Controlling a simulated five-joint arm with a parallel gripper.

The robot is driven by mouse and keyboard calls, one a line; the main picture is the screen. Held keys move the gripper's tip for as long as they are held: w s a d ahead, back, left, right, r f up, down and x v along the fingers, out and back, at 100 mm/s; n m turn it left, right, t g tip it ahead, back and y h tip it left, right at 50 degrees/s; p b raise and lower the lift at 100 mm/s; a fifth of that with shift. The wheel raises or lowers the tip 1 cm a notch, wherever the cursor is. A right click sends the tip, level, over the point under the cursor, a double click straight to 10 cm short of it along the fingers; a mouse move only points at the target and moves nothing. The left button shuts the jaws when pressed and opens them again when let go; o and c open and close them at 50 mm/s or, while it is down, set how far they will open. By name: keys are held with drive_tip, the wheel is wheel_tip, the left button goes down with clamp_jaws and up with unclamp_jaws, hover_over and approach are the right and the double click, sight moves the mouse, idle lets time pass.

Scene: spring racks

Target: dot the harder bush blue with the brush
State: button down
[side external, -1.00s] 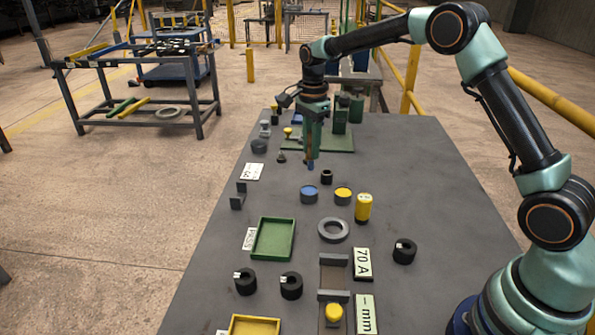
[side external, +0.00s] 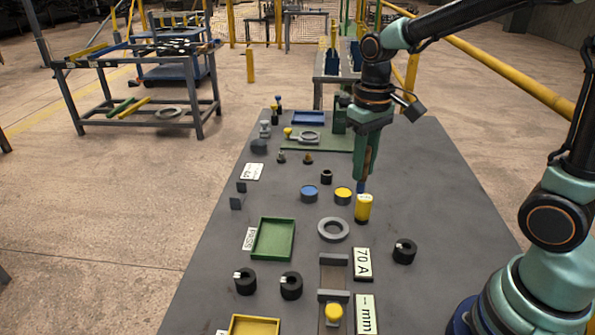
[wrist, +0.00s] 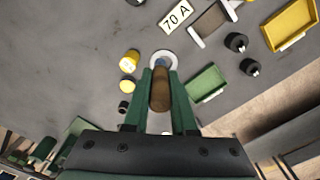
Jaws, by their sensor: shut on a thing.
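My gripper (side external: 364,178) is shut on the brush (wrist: 160,90), which points down with a brown handle and blue tip. In the side view the blue tip shows just above the yellow cylinder (side external: 363,208); whether they touch I cannot tell. Black bushes with white marks stand on the table: a left one (side external: 245,281), a middle one (side external: 291,285) and a right one (side external: 404,250). No blue dot shows on them. The blue paint pot (side external: 309,194) and yellow paint pot (side external: 343,196) stand left of the brush. Which bush is harder cannot be seen.
A grey ring (side external: 333,230) lies before the yellow cylinder. A green tray (side external: 273,239) and yellow tray (side external: 254,326) lie left. A grey press-like rack (side external: 334,294) stands beside the "70 A" plate (side external: 363,264) and "- mm" plate (side external: 367,314). The right table side is mostly clear.

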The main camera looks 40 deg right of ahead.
drive_tip(key=shift+s+a+n, duration=0.1)
drive_tip(key=shift+s+n, duration=0.2)
drive_tip(key=shift+a+f, duration=0.1)
drive_tip(key=shift+a, duration=0.2)
drive_tip(key=w+a+f, duration=0.2)
drive_tip(key=a+f, duration=0.1)
drive_tip(key=a, duration=1.5)
drive_tip(key=shift+s+d+f, duration=1.25)
drive_tip(key=shift+s+f, duration=0.15)
drive_tip(key=shift+f, duration=2.5)
wheel_tip(320, 180, up, 8)
drive_tip(key=w+a, duration=0.2)
drive_tip(key=shift+w+a, duration=0.35)
drive_tip(key=shift+a, duration=0.05)
